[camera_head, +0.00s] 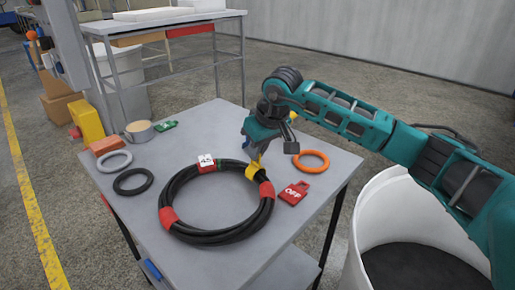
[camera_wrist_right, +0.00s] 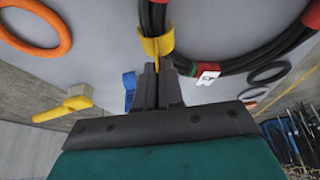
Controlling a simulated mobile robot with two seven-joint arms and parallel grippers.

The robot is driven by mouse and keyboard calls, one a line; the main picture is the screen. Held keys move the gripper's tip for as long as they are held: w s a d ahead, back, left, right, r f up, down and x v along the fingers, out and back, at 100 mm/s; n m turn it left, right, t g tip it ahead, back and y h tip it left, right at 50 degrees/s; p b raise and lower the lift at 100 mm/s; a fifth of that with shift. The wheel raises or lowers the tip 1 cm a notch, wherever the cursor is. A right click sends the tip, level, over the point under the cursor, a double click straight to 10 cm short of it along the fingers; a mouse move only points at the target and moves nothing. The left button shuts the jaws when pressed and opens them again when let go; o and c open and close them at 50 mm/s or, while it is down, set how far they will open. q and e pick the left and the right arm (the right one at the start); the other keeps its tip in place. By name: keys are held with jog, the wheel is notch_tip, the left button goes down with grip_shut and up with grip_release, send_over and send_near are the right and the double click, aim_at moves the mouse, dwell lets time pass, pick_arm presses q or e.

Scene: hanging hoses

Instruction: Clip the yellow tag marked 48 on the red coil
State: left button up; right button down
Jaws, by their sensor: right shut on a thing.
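The coil (camera_head: 166,191) is a black hose with red bands, lying flat on the grey table; it also shows in the wrist view (camera_wrist_right: 232,62). My right gripper (camera_head: 257,157) points down at the coil's far right side, shut on the yellow tag (camera_head: 253,172). In the wrist view the gripper tips (camera_wrist_right: 151,72) meet the yellow tag (camera_wrist_right: 156,46), whose sides flare against the black hose. I cannot tell whether it is fully clipped around the hose. No number is readable on it. My left gripper is not in view.
A white label with red and green (camera_head: 206,162) sits on the coil. A red OFF tag (camera_head: 294,193) and an orange ring (camera_head: 311,160) lie right of it. A white bin (camera_head: 372,220) stands right of the table.

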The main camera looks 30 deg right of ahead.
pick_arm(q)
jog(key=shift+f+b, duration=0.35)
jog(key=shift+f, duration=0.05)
pick_arm(e)
jog(key=shift+f, duration=0.55)
jog(key=c, duration=1.2)
grip_release()
jog(key=shift+v, duration=0.85)
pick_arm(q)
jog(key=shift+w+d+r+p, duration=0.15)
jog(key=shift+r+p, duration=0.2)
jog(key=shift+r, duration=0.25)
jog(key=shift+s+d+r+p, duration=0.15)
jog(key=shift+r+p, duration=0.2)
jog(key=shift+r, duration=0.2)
pick_arm(e)
jog(key=v, duration=1.1)
jog(key=shift+r, duration=0.15)
